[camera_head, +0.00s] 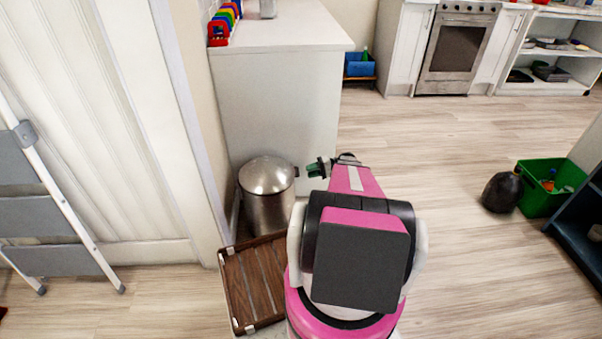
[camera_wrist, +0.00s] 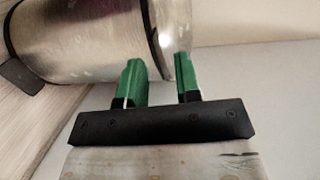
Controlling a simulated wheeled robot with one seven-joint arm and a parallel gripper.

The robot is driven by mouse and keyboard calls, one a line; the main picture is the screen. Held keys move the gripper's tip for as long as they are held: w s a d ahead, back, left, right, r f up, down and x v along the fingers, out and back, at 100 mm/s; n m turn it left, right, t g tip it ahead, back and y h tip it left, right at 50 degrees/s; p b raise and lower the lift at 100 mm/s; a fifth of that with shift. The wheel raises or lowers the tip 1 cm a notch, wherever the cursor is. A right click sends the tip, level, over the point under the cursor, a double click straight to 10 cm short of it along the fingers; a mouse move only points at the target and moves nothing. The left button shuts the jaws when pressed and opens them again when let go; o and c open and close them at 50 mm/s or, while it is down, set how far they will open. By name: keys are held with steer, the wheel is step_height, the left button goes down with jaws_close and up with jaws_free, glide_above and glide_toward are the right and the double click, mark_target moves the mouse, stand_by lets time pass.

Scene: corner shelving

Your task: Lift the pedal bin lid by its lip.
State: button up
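The pedal bin (camera_head: 270,208) is a brushed-metal cylinder standing upright by the white cabinet's end. Its domed lid (camera_head: 266,174) is closed. A small dark lip (camera_head: 296,171) shows at the lid's right edge. My gripper (camera_head: 318,168) is just right of the lip, with its green fingers toward the bin. In the wrist view my gripper (camera_wrist: 160,76) is open, with a clear gap between the fingers. The bin (camera_wrist: 80,42) lies sideways there, and its dark rim band (camera_wrist: 152,38) runs down toward the gap. I cannot tell whether the fingers touch the bin.
A brown slatted crate (camera_head: 252,285) lies on the floor in front of the bin. The white cabinet (camera_head: 275,100) stands behind it. A folding ladder (camera_head: 60,215) leans at the left. A green box (camera_head: 545,195) and a black bag (camera_head: 502,192) are at the right. The middle floor is clear.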

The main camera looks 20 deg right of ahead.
steer(key=d+f+t+y, duration=0.2)
steer(key=d, duration=0.4)
steer(key=x, duration=1)
steer(key=shift+w+f, duration=0.15)
steer(key=shift+w, duration=0.25)
steer(key=shift+a, duration=0.1)
jaws_close()
